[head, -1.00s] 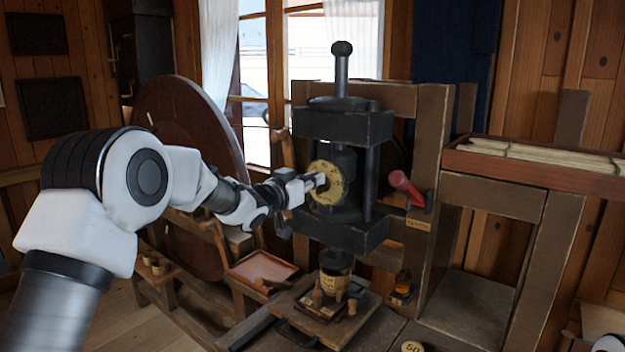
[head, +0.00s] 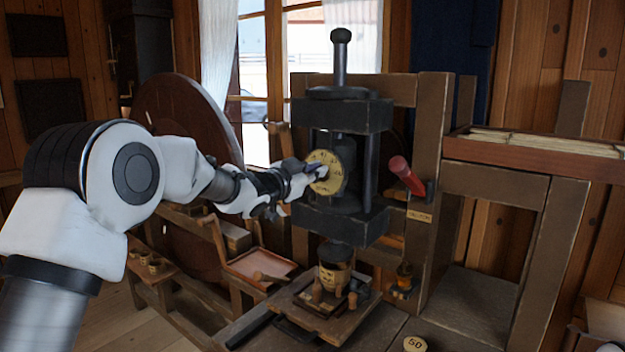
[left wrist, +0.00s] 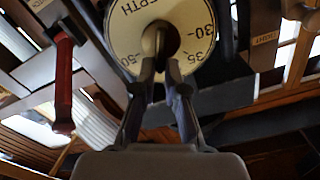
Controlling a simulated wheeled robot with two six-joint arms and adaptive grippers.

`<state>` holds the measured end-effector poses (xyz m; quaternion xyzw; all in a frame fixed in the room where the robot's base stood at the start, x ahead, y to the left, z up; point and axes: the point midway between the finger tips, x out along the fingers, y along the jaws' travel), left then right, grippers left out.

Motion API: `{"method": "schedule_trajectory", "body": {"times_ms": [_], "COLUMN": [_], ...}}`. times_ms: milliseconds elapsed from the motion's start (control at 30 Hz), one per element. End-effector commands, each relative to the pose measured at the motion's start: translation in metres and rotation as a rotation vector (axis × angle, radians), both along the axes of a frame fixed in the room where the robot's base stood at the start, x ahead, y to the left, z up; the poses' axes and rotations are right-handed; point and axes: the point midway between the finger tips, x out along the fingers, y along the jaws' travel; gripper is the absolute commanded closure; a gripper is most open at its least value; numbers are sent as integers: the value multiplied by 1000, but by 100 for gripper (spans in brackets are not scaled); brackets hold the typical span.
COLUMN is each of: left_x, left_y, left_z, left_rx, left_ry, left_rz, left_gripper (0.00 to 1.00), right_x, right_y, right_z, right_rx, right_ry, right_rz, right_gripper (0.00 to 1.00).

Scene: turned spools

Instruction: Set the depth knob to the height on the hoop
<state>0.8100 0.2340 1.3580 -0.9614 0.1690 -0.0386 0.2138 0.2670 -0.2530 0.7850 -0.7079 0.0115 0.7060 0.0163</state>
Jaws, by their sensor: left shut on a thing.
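The depth knob (head: 331,184) is a round cream dial on the front of the dark press. In the left wrist view the dial (left wrist: 190,22) shows the word DEPTH and the numbers 30, 35 and 50, and a bar grip stands out from its middle. My left gripper (head: 317,171) is shut on that grip; its two fingers (left wrist: 160,68) hide part of the dial's lower middle. A small tub with a tan hoop (head: 336,278) stands under the press; the marks on the hoop are too small to read.
The press (head: 343,117) stands in a wooden frame, with a red-handled lever (head: 406,174) right of the dial. A round tag marked 50 (head: 415,344) lies on the bench at the front. A big wooden wheel (head: 165,120) stands behind my left arm.

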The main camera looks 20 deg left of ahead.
Motion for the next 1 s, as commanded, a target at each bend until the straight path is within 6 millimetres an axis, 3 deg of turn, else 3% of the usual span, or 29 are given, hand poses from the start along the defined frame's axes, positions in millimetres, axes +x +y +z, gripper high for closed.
{"method": "schedule_trajectory", "body": {"times_ms": [33, 500, 1000], "left_x": [0, -3, -4], "left_y": [-1, -7, -10], "left_z": [-4, -9, -12], "left_rx": [40, 460, 817], "left_ry": [-18, -173, -303], "left_rz": [0, 3, 5], "left_gripper": [100, 100, 100], "right_x": [0, 0, 0], "right_y": [0, 0, 0], "right_z": [-11, -56, -89], "right_rx": [0, 0, 0], "right_ry": [0, 0, 0], "right_rz": [0, 0, 0], "right_gripper": [60, 60, 60]}}
